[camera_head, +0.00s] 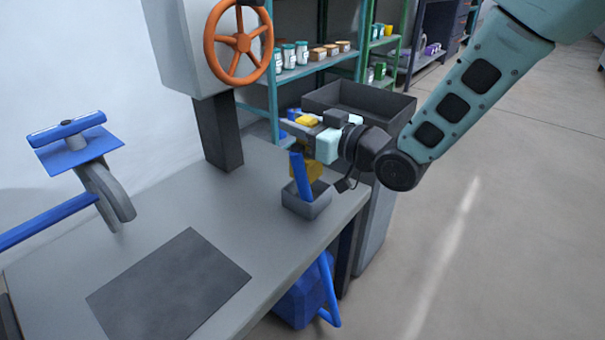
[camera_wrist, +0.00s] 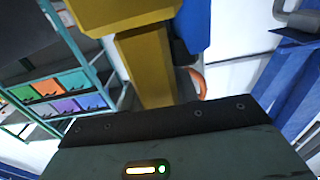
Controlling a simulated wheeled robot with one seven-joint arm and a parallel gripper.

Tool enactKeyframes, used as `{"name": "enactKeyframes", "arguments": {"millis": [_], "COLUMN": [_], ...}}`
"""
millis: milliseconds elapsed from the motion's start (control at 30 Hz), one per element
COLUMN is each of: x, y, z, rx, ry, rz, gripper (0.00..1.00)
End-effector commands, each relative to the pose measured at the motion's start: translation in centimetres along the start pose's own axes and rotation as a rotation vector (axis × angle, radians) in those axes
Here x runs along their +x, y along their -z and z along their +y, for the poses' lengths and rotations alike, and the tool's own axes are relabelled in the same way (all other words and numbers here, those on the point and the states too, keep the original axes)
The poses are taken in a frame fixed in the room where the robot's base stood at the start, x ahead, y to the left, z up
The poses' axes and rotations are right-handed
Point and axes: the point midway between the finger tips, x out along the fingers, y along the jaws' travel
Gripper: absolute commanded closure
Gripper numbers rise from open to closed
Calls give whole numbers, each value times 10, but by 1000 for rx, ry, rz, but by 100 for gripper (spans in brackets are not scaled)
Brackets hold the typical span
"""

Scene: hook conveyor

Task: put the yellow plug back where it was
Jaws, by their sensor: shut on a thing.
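The yellow plug (camera_wrist: 147,65) fills the top middle of the wrist view, with a wide block and a narrower stem. In the head view its yellow shows between my gripper's fingers (camera_head: 306,121) and again below them. My gripper (camera_head: 302,128) is shut on the plug, above a small grey open box (camera_head: 304,207) at the table's right edge. A blue bar (camera_head: 300,174) stands tilted in that box, in front of the plug's lower part. I cannot tell whether the plug's lower end is inside the box or behind it.
The grey table (camera_head: 160,222) carries a dark flat mat (camera_head: 168,288), a blue stand (camera_head: 75,150) at left and a post with an orange wheel (camera_head: 238,42). A dark bin (camera_head: 362,99) stands behind my gripper. Shelves (camera_head: 318,66) with jars line the back. Floor at right is clear.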

Motion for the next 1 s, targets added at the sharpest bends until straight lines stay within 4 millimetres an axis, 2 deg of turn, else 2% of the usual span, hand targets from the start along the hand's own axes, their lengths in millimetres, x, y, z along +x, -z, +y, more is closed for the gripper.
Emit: {"name": "enactKeyframes", "arguments": {"millis": [33, 100, 267, 467, 867, 900, 967, 1000], "x": [0, 0, 0, 0, 0, 0, 0, 0], "y": [-16, -27, -40, -68, -72, -72, -72, -72], "z": [0, 0, 0, 0, 1, 1, 1, 1], "rx": [1, 1, 0, 0, 0, 0, 0, 0], "ry": [0, 0, -1, -2, -2, -2, -2, -2], "rz": [-1, -1, 1, 0, 2, 0, 0, 0], "gripper": [100, 100, 100, 100, 100, 64, 48, 48]}}
